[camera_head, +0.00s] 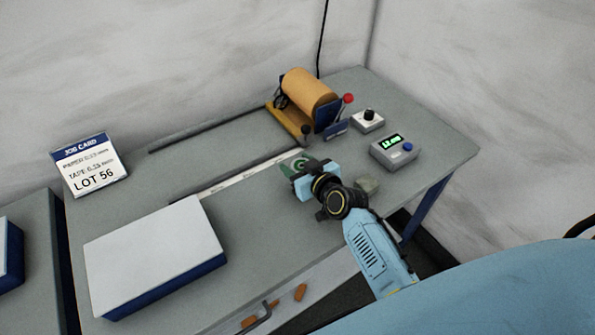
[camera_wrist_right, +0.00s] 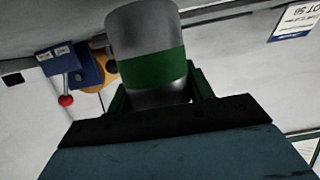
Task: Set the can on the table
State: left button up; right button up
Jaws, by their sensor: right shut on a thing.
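The can is a grey metal cylinder with a green band, and it fills the middle of the right wrist view (camera_wrist_right: 148,62). My right gripper (camera_wrist_right: 158,98) is shut on it, with a finger at each side of its lower part. I cannot tell whether the can touches the table. My left gripper is not in view.
A white-topped box (camera_head: 155,250) lies at the table's front left, with a job card (camera_head: 90,165) behind it. An orange roll on a stand (camera_head: 308,90), a knob box (camera_head: 367,120) and a display box (camera_head: 396,151) stand at the back right.

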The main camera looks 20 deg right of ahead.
jog(key=shift+f, duration=0.9)
jog(key=shift+f, duration=0.1)
jog(key=shift+f+b, duration=0.15)
jog(key=shift+b, duration=0.2)
jog(key=o, duration=1.1)
jog(key=shift+s+r, duration=0.15)
jog(key=shift+r, duration=0.1)
jog(key=p+v, duration=0.1)
jog(key=v, duration=1)
jog(key=shift+s+d+r, duration=0.1)
jog(key=shift+s, duration=0.2)
